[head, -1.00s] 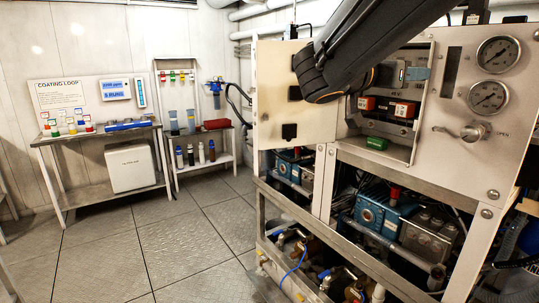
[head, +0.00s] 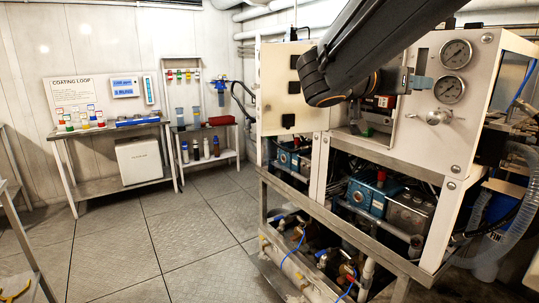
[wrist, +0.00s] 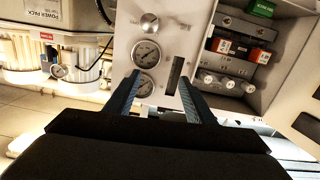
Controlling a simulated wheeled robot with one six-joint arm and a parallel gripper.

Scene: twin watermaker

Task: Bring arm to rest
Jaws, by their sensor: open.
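My gripper (wrist: 158,76) is open and empty. Its two blue fingers stand apart in the wrist view, with the gauge panel behind them. In the head view my dark arm reaches in from the top right across the watermaker cabinet, and a bluish finger part (head: 421,82) shows in front of the panel. I cannot tell the exact gap to the panel.
The watermaker (head: 345,215) fills the right side, with two gauges (head: 456,54) and a valve knob (head: 433,117). Its open bay (wrist: 238,50) holds red modules. A coating bench (head: 105,130) stands at the back left. The middle floor is clear.

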